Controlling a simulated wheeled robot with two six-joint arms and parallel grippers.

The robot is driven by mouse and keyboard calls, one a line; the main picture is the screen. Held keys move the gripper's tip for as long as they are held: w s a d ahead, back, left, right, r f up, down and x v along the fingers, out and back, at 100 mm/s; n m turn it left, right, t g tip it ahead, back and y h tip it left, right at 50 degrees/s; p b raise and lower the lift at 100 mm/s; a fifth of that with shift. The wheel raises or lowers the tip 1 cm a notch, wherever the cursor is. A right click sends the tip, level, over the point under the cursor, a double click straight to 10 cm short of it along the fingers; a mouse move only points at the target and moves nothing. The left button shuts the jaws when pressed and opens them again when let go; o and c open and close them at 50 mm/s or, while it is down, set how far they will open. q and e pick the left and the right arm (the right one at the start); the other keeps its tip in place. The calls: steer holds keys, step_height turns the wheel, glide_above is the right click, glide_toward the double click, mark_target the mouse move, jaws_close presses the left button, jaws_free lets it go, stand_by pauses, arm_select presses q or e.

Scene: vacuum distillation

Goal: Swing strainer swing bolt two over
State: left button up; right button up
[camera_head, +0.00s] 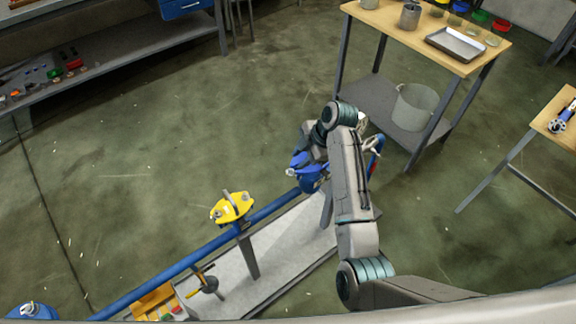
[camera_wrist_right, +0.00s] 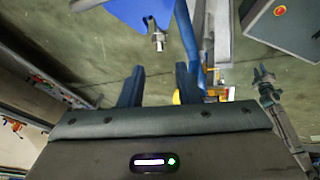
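A blue strainer body (camera_head: 312,180) sits on the blue pipe, partly hidden behind my right arm. In the right wrist view a blue flange-like part (camera_wrist_right: 138,10) shows at the top edge. A metal bolt with a nut (camera_wrist_right: 158,40) sticks out from it; I cannot tell which swing bolt it is. My right gripper (camera_wrist_right: 158,84) has its two dark fingers apart with nothing between them. The bolt lies beyond the fingertips, roughly in line with the gap, not touching. In the head view my right arm mostly hides this gripper.
A yellow fitting (camera_head: 232,208) stands on the blue pipe (camera_head: 165,279) to the left, above a grey bench (camera_head: 275,258). A wooden-topped table (camera_head: 400,25) with a tray (camera_head: 455,44) and a bucket (camera_head: 415,106) below stands behind. Open floor lies left.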

mark_target(288, 171)
steer(key=p+x, duration=0.1)
steer(key=x, duration=0.8)
steer(key=shift+f, duration=0.1)
steer(key=shift+c, duration=0.4)
